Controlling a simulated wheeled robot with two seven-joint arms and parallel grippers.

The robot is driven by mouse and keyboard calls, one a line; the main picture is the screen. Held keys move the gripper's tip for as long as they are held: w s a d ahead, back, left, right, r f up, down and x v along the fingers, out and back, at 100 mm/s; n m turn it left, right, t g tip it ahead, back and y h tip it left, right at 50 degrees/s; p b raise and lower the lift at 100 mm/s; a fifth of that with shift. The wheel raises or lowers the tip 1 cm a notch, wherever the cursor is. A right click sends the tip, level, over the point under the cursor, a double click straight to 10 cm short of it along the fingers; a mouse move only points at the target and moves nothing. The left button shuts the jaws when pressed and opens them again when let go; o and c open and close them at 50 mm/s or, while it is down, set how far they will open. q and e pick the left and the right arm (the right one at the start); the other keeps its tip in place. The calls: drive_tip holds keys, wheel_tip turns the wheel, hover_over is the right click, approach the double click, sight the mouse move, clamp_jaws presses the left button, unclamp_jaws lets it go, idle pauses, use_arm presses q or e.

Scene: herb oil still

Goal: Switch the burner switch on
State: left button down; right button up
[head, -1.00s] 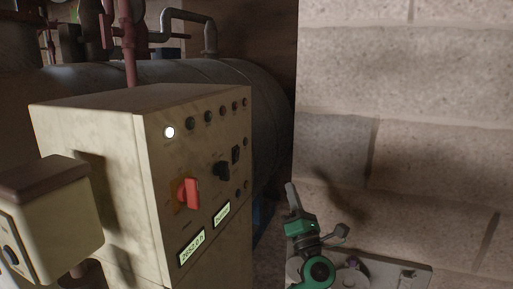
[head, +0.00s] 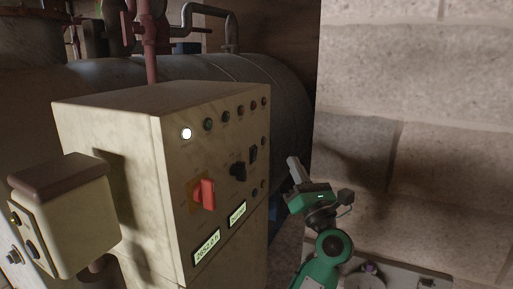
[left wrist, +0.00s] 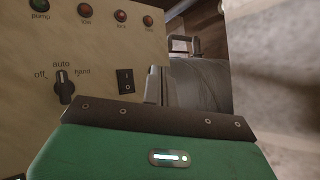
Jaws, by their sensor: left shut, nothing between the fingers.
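The cream control cabinet (head: 140,190) stands at centre left, its panel facing right. The panel carries a red rotary switch (head: 207,194), a black rotary switch (head: 238,171) and a small black rocker switch (head: 253,154). In the left wrist view the black rotary switch (left wrist: 63,86) stands among the words off, auto and hand, and the rocker switch (left wrist: 125,81) is right of it. My right gripper is out of view.
A smaller cream box (head: 72,210) juts out at left. A grey tank (head: 270,85) lies behind. A block wall (head: 420,100) fills the right.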

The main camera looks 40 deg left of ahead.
sight(254, 155)
use_arm(q)
drive_tip(key=s+a+p, duration=0.1)
drive_tip(key=a+p, duration=0.1)
drive_tip(key=a, duration=0.4)
drive_tip(key=shift+s+a+r, duration=0.25)
drive_tip(key=shift+s+r, duration=0.05)
drive_tip(key=shift+r, duration=0.15)
idle(1.6)
drive_tip(key=shift+s+a, duration=0.1)
drive_tip(key=shift+a, duration=0.35)
drive_tip(key=shift+s+a+r, duration=0.1)
drive_tip(key=shift+a, duration=0.2)
idle(0.6)
drive_tip(key=shift+w+d+b, duration=0.2)
drive_tip(key=shift+d+b, duration=0.1)
drive_tip(key=shift+d, duration=0.5)
